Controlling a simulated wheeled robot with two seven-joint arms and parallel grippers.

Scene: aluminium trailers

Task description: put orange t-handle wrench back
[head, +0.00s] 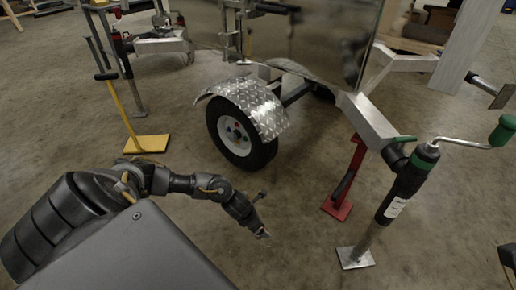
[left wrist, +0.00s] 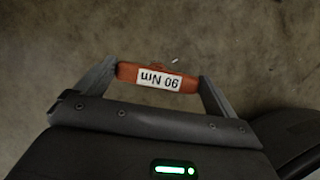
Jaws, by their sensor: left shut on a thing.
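My left gripper (head: 264,235) hangs above the concrete floor, in front of the trailer wheel. In the left wrist view its two fingers (left wrist: 157,78) are shut on the orange handle of the t-handle wrench (left wrist: 128,72). The rest of the wrench is hidden in the wrist view. In the head view the orange handle cannot be made out.
A trailer wheel (head: 240,138) under a diamond-plate fender (head: 255,100) stands ahead. A red stand (head: 345,185) and a jack with a green crank handle (head: 408,185) stand to the right. A yellow stand (head: 146,144) is at the left. The floor (head: 300,245) between is clear.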

